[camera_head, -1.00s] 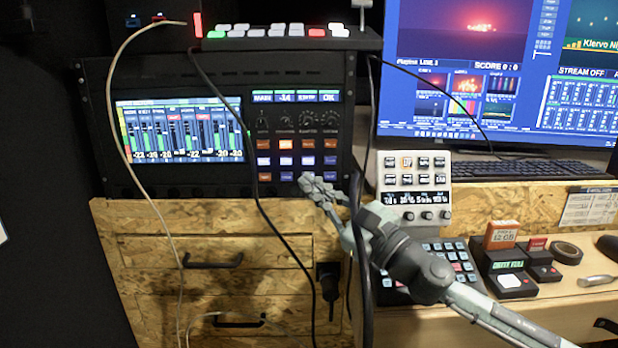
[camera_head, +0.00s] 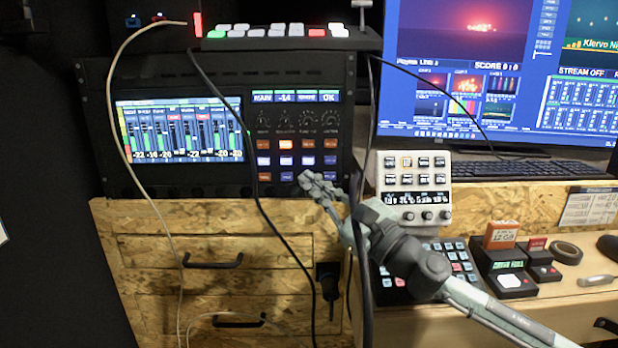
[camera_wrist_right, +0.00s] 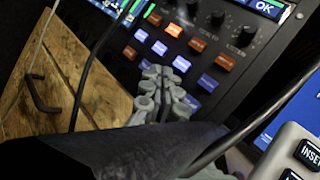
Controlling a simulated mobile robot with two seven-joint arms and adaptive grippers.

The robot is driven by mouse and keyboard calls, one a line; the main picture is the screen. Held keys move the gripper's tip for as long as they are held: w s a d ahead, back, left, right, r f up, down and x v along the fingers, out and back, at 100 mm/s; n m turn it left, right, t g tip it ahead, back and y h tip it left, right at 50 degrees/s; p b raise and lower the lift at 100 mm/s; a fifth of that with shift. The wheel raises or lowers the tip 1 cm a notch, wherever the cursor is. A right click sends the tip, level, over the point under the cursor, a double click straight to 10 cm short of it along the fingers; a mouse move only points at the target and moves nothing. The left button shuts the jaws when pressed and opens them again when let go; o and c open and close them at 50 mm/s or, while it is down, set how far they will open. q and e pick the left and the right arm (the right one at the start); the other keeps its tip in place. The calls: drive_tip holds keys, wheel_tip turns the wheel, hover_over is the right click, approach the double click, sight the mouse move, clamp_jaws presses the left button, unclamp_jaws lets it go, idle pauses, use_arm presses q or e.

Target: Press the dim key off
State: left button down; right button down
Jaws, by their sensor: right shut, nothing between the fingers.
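The black rack panel (camera_head: 345,110) carries a grid of small orange, white and blue keys. One orange key (camera_head: 286,144) in its top row looks brightly lit. I cannot read the key labels, so I cannot tell which is the dim key. My right gripper (camera_head: 307,180) is shut and empty, its tips at the bottom row of the grid, hiding a key there. In the right wrist view the closed fingers (camera_wrist_right: 166,72) lie over the lower keys, beside a blue key (camera_wrist_right: 208,83). I cannot tell whether they touch. My left gripper is not in view.
Dark cables hang past the panel, one (camera_head: 230,140) across its left part and another (camera_head: 366,220) beside my right arm. A cream key box (camera_head: 445,170) stands to the right. A wooden drawer unit (camera_head: 150,240) is below. A switcher (camera_head: 360,42) sits on top.

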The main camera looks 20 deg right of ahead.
drive_tip(key=shift+w, duration=0.2)
drive_tip(key=shift+s, duration=0.1)
drive_tip(key=shift+s+a, duration=0.15)
drive_tip(key=shift+s, duration=0.45)
drive_tip(key=s+a, duration=0.1)
drive_tip(key=s, duration=0.4)
drive_tip(key=shift+s+a+p, duration=0.35)
drive_tip(key=shift+s, duration=0.05)
